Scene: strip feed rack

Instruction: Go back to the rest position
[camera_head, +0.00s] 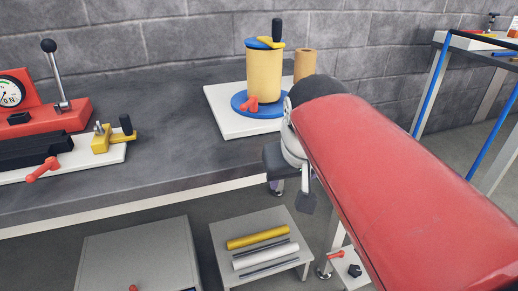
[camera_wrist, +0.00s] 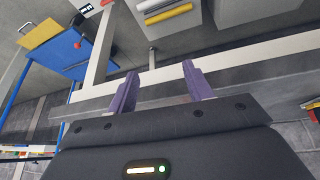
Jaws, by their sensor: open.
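My gripper (camera_wrist: 159,70) is open in the wrist view, its two purple fingers apart with nothing between them. Past the fingers are the pale edge of the bench and the floor. In the head view my gripper (camera_head: 292,185) hangs at the bench's front edge, partly hidden by my red arm. The yellow spool (camera_head: 263,75) on its blue base stands behind it on a white board (camera_head: 222,112), apart from it.
A red press with a gauge (camera_head: 40,112) and a yellow clamp (camera_head: 105,140) stand on the left of the dark bench (camera_head: 170,165). A low stand (camera_head: 225,238) with yellow and silver rods is on the floor below. A blue-edged rack (camera_head: 430,90) stands at right.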

